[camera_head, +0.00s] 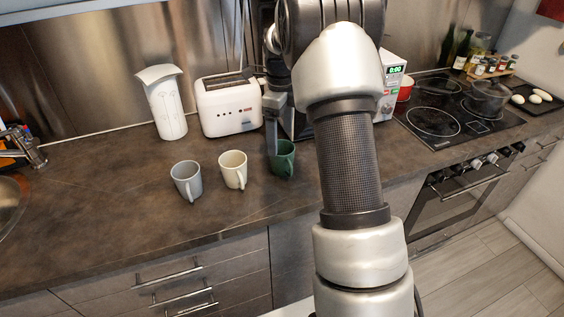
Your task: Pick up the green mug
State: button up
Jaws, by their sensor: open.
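The green mug (284,160) stands on the brown countertop (120,215), the rightmost of three mugs in a row. Its right side is close to my arm. My gripper (284,137) is above and at the mug, pointing down. One finger shows at the mug's left rim, and the other finger is hard to make out near the right side. The jaws are open. I cannot tell whether a finger reaches inside the mug or touches it.
A cream mug (233,170) and a grey mug (187,180) stand to the left. A white toaster (229,105) and a white container (163,101) stand behind. A cooktop (440,112) with a pot (488,98) lies to the right. The counter's front left is clear.

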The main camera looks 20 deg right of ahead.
aim_at(283, 159)
notch_tip(283, 159, down, 4)
jog(key=shift+f, duration=0.2)
jog(key=f, duration=0.5)
jog(key=shift+s+d+f+b, duration=0.1)
jog(key=shift+d+f+b, duration=0.05)
jog(key=shift+d+b, duration=0.15)
jog(key=c, duration=1.3)
